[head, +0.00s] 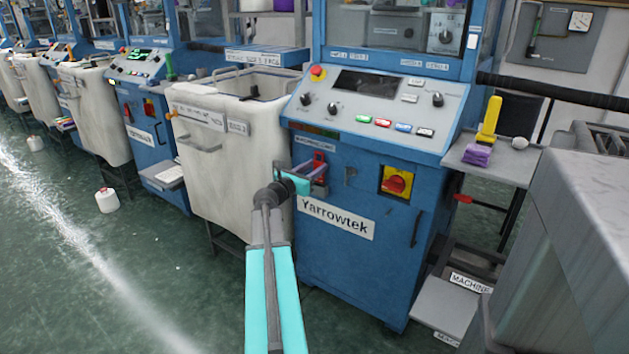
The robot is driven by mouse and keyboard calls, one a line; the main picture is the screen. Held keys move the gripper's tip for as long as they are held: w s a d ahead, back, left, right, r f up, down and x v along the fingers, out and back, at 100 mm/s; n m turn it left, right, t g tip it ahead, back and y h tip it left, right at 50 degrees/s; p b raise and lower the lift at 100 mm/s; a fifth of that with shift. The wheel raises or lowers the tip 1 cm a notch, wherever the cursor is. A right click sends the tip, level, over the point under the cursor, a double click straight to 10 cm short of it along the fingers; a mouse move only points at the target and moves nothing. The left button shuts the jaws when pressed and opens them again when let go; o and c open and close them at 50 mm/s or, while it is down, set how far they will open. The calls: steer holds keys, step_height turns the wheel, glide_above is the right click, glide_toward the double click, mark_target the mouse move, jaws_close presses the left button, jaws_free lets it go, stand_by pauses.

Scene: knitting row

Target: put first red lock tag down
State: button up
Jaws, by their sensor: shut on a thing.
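My gripper (300,186) is at the front of the blue Yarrowtek machine (345,262), in front of a small grey holder (322,191) below the label plate. It is shut on a red lock tag (319,158); red shows just past the fingertips, but the gripper and the holder's edges hide much of it. I cannot tell whether the tag touches the holder. The machine's red rotary switch on a yellow plate (396,182) is to the right of my gripper.
A white bin (215,185) stands close to the left of my gripper. A small grey shelf (500,165) at right bears a yellow tool (490,120) and purple cloths (478,155). A grey cabinet (560,250) fills the right front. The green floor (150,290) at left is mostly clear.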

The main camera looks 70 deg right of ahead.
steer(key=shift+f+b, duration=0.7)
steer(key=shift+f, duration=1.55)
steer(key=shift+f, duration=0.2)
steer(key=o, duration=1)
steer(key=shift+r, duration=0.15)
steer(key=p+v, duration=0.2)
steer(key=v, duration=1)
